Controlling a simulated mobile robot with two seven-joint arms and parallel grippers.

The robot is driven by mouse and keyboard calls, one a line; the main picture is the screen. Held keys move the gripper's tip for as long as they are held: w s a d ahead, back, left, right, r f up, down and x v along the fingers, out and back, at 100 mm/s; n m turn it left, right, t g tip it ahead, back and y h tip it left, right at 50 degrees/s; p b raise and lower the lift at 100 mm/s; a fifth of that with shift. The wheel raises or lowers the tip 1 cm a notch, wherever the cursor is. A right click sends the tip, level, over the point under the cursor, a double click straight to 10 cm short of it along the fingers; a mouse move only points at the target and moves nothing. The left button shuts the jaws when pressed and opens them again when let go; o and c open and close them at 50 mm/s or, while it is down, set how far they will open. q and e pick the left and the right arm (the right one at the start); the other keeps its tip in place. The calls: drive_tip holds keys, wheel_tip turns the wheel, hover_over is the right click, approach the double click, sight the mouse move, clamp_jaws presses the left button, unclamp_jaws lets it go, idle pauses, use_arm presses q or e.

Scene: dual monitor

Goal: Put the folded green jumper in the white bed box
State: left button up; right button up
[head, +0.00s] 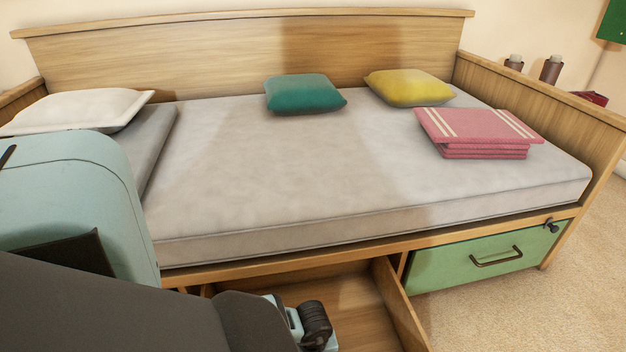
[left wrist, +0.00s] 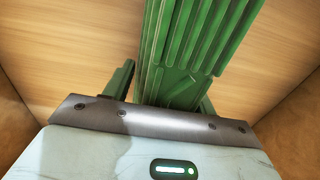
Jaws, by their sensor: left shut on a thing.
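The green jumper (left wrist: 195,45) shows in the left wrist view as a ribbed, folded green bundle. My left gripper (left wrist: 165,92) is shut on it, with the bundle reaching away from the hand. Pale wood lies beyond the jumper, with browner walls at both sides. In the head view an open wooden bed box (head: 345,285) sits under the bed's front edge, and my left arm reaches over it. No white face of a box shows. The jumper and the left fingertips are hidden in the head view. My right gripper is not in view.
The mattress (head: 270,180) carries a teal cushion (head: 305,93), a yellow cushion (head: 408,87), a folded pink striped blanket (head: 478,132) and a white pillow (head: 78,109). A closed green drawer (head: 450,262) with a dark handle is right of the open box.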

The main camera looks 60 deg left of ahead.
use_arm(q)
drive_tip(key=shift+f, duration=0.1)
drive_tip(key=o, duration=1.2)
drive_tip(key=shift+c, duration=0.2)
wheel_tip(320, 180, up, 12)
drive_tip(key=p, duration=0.5)
drive_tip(key=shift+f, duration=0.25)
drive_tip(key=shift+r+p, duration=0.35)
drive_tip(key=shift+p, duration=0.05)
